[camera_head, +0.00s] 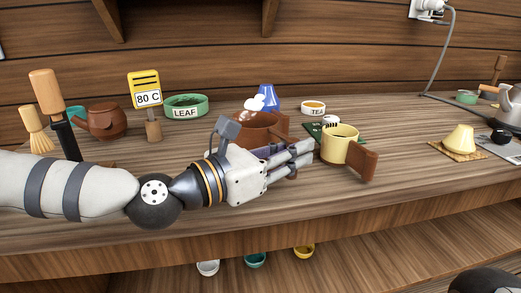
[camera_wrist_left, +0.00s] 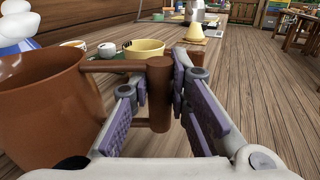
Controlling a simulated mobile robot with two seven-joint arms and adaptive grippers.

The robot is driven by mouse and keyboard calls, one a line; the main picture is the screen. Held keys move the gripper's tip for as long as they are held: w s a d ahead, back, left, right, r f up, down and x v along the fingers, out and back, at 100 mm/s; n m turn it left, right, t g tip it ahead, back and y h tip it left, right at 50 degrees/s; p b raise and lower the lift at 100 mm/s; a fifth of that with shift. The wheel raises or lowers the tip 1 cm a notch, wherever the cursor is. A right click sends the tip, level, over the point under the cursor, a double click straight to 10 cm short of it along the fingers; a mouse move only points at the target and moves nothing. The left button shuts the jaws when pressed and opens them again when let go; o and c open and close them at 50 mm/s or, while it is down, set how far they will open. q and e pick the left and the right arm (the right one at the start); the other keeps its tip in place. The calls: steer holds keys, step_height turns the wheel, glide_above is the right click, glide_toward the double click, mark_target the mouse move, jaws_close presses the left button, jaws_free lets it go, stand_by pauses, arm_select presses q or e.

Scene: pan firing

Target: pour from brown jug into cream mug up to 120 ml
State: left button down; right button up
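The brown jug (camera_head: 258,128) stands at mid table behind my left gripper, its lower part hidden. In the left wrist view the jug (camera_wrist_left: 45,100) is large at the left, upright, and its bar handle ends in a vertical grip (camera_wrist_left: 159,95). My left gripper (camera_head: 308,152) has its fingers on both sides of this grip, and the pads look closed on it. The cream mug (camera_head: 338,150), with a flat wooden handle, stands upright just right of the fingertips. It also shows beyond the jug's handle in the left wrist view (camera_wrist_left: 143,49). My right gripper is out of view.
Behind are a green LEAF bowl (camera_head: 186,112), a TEA bowl (camera_head: 313,107), a yellow 80 C sign (camera_head: 146,90) and a reddish teapot (camera_head: 105,121). A yellow cone (camera_head: 459,139) sits on a mat at the right. The table between mug and cone is clear.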

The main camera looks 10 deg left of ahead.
arm_select(q)
steer(key=shift+r+p, duration=1.35)
steer(key=shift+r, duration=1.8)
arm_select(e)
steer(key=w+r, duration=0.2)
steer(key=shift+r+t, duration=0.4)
arm_select(q)
steer(key=shift+f, duration=0.1)
